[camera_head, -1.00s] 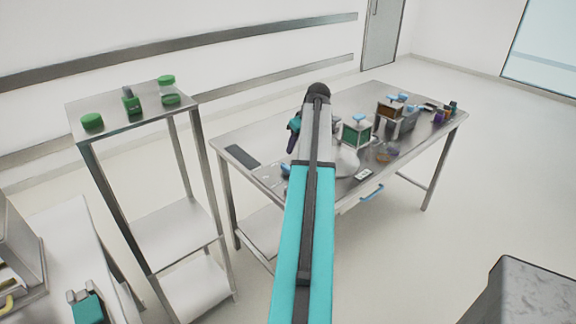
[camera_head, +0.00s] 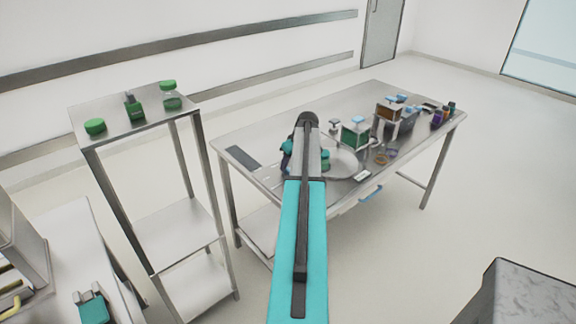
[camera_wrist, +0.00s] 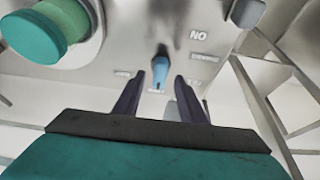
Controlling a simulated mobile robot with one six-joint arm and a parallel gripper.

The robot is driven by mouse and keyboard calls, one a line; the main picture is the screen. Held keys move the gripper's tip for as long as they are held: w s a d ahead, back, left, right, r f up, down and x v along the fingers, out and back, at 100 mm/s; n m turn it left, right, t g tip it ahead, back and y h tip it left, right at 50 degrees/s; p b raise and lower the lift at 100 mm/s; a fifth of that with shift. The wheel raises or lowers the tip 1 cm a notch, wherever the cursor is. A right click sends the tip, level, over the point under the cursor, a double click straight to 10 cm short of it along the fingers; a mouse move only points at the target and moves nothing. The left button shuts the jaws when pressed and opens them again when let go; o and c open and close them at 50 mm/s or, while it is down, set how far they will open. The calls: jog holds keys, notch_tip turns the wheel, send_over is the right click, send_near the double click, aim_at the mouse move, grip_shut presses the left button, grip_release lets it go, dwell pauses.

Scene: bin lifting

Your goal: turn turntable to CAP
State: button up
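The turntable (camera_head: 345,168) is a pale round disc on the steel table, partly behind my arm in the head view. A green-lidded jar (camera_head: 325,160) stands on it. In the wrist view the disc (camera_wrist: 88,50) shows at the upper left with a large green jar (camera_wrist: 45,35). A blue knob (camera_wrist: 160,70) stands on the panel at the centre, with small labels around it. One label reads as "NO"; the others are too blurred to read, so I cannot make out CAP. My gripper (camera_wrist: 158,77) is open, its dark fingers either side of the knob; contact is not visible.
Several boxes and small containers, including a green box (camera_head: 355,136), stand at the table's right half. A dark flat strip (camera_head: 243,157) lies at its left end. A tall shelf (camera_head: 130,126) with green-lidded items stands to the left.

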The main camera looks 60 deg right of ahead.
aim_at(287, 169)
jog(key=shift+p+x, duration=0.35)
jog(key=shift+x, duration=1.05)
grip_shut()
jog(key=shift+m+b, duration=0.35)
jog(key=shift+m, duration=0.05)
jog(key=shift+a+f+m+g+h+b, duration=0.15)
jog(key=shift+m+g+h+b, duration=0.25)
jog(key=shift+m+b, duration=0.55)
jog(key=m+h+b, duration=0.1)
jog(key=m, duration=0.2)
jog(key=shift+w+m+g+b, duration=0.15)
jog(key=shift+m+g+b, duration=0.15)
jog(key=shift+m+b, duration=0.1)
jog(key=m+g+h+b, duration=0.1)
jog(key=m, duration=0.2)
jog(key=shift+w+m+b, duration=0.15)
jog(key=shift+m+b, duration=0.1)
jog(key=shift+b, duration=0.05)
jog(key=shift+a+m+g+b, duration=0.1)
jog(key=shift+m+g+b, duration=0.5)
jog(key=shift+m, duration=0.9)
